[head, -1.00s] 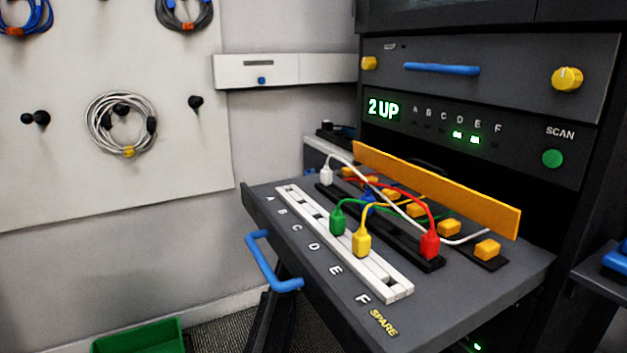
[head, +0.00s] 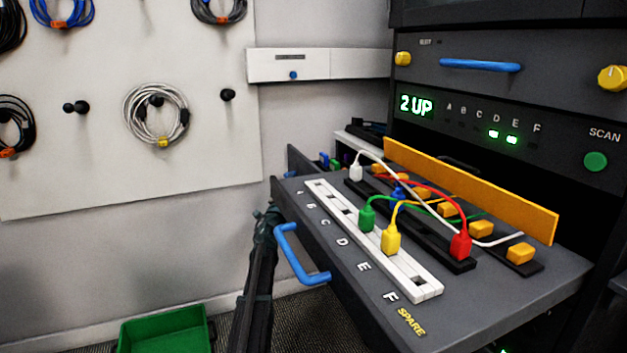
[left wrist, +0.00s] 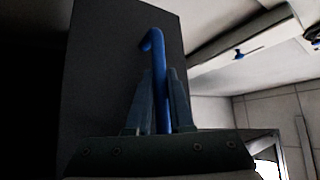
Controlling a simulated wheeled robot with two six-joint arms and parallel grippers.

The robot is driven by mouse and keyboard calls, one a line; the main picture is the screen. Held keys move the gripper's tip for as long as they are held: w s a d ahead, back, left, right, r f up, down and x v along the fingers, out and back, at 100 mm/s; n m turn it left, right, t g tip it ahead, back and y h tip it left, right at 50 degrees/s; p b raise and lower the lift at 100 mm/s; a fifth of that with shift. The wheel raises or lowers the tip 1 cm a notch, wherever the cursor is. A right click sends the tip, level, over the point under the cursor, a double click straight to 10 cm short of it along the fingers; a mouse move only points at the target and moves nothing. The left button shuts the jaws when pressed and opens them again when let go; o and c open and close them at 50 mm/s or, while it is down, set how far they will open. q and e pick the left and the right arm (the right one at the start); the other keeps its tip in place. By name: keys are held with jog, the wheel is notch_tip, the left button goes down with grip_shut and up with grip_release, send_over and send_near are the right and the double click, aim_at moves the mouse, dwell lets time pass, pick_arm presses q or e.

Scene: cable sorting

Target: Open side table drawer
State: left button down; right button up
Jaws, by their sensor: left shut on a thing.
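The side table (head: 365,142) stands behind the rack's pulled-out tray. Its dark drawer (head: 308,165) stands out to the left, with small blue and green things in it. In the left wrist view, a blue bar handle (left wrist: 155,42) is on the dark drawer front (left wrist: 105,75). My left gripper (left wrist: 161,78) is shut on this handle, one finger on each side. In the head view my left gripper (head: 268,213) is mostly hidden at the tray's left edge, at the end of my dark arm. My right gripper is not in view.
The rack's tray (head: 360,290) with its own blue handle (head: 297,258) and plugged cables juts out close beside my left arm. A green bin (head: 165,332) is on the floor. A white wall drawer unit (head: 320,64) and coiled cables (head: 156,114) hang behind.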

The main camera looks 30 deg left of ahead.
pick_arm(q)
jog(key=s+a, duration=0.8)
jog(key=s, duration=0.2)
jog(key=shift+s+a, duration=0.15)
jog(key=shift+s, duration=0.25)
jog(key=c, duration=1.1)
grip_release()
jog(key=shift+b+v, duration=2.7)
jog(key=shift+v, duration=4.2)
